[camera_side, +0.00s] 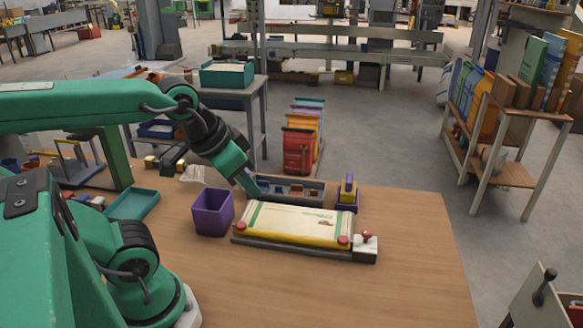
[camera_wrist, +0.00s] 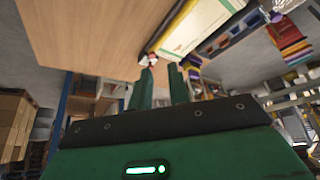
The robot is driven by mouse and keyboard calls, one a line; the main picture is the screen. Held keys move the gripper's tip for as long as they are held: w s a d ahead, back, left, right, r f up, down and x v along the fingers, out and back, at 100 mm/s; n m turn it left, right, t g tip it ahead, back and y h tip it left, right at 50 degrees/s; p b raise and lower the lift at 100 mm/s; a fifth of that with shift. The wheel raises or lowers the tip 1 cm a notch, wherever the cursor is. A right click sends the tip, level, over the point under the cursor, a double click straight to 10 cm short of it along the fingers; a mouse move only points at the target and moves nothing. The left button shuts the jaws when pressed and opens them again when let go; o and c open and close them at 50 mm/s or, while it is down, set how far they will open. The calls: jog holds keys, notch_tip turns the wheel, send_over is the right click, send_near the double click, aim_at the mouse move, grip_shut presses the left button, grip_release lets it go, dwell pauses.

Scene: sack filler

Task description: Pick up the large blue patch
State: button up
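The tray (camera_side: 312,194) is long, dark and divided into compartments. It lies behind the white and yellow sack (camera_side: 298,222). A blue patch (camera_side: 263,186) appears at its left end, partly hidden by my gripper (camera_side: 249,183). Reddish and dark pieces lie farther right in the tray. My gripper points down at the tray's left end; I cannot tell whether it touches the patch. In the wrist view the two fingers stand apart with an empty gap between them. The tray (camera_wrist: 232,36) shows there at upper right, with blue inside it.
A purple bin (camera_side: 213,212) stands left of the sack. A purple and yellow block (camera_side: 347,194) stands right of the tray. The sack rests on a holder with red knobs (camera_side: 343,240). A teal tray (camera_side: 132,204) lies farther left. The table's front right is clear.

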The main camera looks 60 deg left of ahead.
jog(key=m+g, duration=0.6)
jog(key=m, duration=0.3)
send_over(263, 187)
notch_tip(263, 187, down, 16)
jog(key=shift+a+f, duration=0.1)
jog(key=shift+f, duration=3.85)
